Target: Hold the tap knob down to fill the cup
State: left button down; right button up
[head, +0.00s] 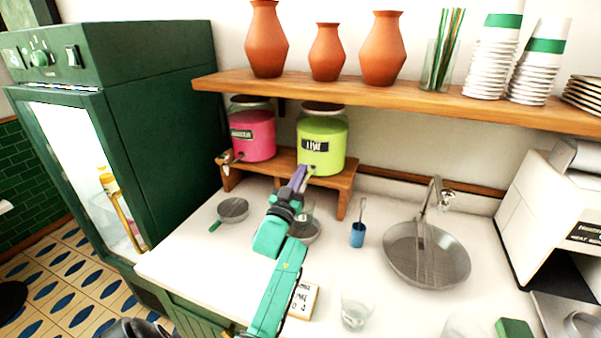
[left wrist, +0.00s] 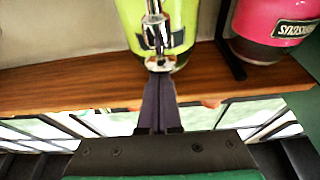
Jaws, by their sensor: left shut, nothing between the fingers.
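The lime dispenser (head: 322,148) holds green drink and stands on a wooden stand, with a metal tap at its lower front. The tap (left wrist: 155,35) is large in the left wrist view. My left gripper (head: 299,175) is shut and empty, its dark fingers pointing at the tap. In the left wrist view the fingertips (left wrist: 159,78) are at the tap's lower end; I cannot tell whether they touch it. Below the tap, a round strainer (head: 308,238) and a clear shape that may be a cup are partly hidden by my gripper. A clear glass (head: 355,313) stands on the front counter.
A pink dispenser (head: 252,138) stands left of the lime one on the wooden stand (head: 348,180). A blue cup (head: 357,236) with a utensil and a sink (head: 428,262) are to the right. A second strainer (head: 233,209) lies left. A shelf (head: 400,97) runs above.

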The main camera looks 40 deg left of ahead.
pick_arm(q)
jog(key=shift+f+b, duration=0.65)
jog(key=shift+f, duration=0.25)
pick_arm(e)
jog(key=shift+d+f, duration=0.1)
jog(key=shift+f, duration=0.65)
pick_arm(q)
jog(key=shift+f, duration=0.1)
pick_arm(e)
jog(key=shift+d, duration=0.1)
dwell(2.4)
pick_arm(q)
jog(key=s+d+r+b, duration=0.1)
jog(key=s+d, duration=0.2)
jog(key=s, duration=0.6)
jog(key=shift+d, duration=0.15)
pick_arm(e)
jog(key=shift+s+d+f, duration=0.3)
jog(key=shift+s+f, duration=0.25)
jog(key=shift+f, duration=0.05)
pick_arm(q)
jog(key=shift+s, duration=0.1)
